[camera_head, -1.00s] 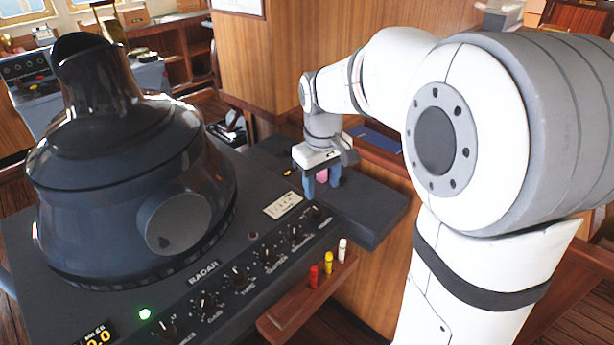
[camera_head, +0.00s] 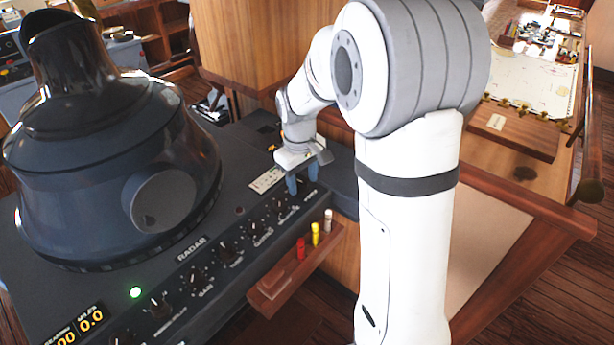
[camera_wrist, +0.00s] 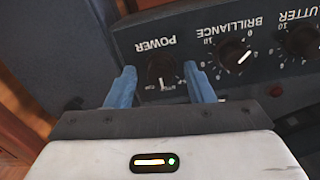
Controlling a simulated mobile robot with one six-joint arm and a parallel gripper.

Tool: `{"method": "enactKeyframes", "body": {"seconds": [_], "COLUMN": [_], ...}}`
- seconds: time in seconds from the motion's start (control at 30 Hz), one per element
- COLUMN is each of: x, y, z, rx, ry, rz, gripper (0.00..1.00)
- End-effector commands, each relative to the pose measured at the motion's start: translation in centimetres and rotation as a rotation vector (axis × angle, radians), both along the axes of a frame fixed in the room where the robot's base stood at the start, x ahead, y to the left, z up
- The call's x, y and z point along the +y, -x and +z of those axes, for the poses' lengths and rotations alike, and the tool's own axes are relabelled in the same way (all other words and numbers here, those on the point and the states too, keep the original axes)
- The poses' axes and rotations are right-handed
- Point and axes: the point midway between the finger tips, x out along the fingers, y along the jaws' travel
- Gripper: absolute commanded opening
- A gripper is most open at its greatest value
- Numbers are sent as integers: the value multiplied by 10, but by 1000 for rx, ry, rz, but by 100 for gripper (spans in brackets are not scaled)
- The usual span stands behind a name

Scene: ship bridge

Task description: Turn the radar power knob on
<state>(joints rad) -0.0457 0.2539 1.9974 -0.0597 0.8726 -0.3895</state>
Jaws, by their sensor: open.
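The radar power knob (camera_wrist: 161,72) is a small dark round knob under the label POWER in the wrist view. Its pale pointer mark faces down in that picture, toward small lettering. My gripper (camera_wrist: 160,80) is open, with one blue finger on each side of the knob and visible space between each finger and the knob. In the head view my gripper (camera_head: 301,184) is over the far right end of the radar panel (camera_head: 215,262). Its fingers hide the power knob there.
The brilliance knob (camera_wrist: 234,56) sits close beside the right finger in the wrist view. A large dark radar hood (camera_head: 110,150) stands left of the panel. A wooden ledge (camera_head: 270,287) with red, yellow and white pegs is at the panel's front. A green light (camera_head: 135,292) glows.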

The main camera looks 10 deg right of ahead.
Motion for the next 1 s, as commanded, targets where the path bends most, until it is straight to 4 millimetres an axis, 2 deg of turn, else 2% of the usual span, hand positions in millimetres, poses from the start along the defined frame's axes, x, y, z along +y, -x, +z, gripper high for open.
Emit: {"method": "enactKeyframes", "body": {"seconds": [0.17,0.67,0.7,0.8,1.0], "x": [0,0,-12,-4,-2], "y": [0,0,0,0,-1], "z": [0,1,0,1,1], "rx": [0,0,0,-1,-2], "ry": [0,0,0,2,1], "rz": [-1,-2,-19,-7,-8], "gripper": [46,6,3,3,4]}}
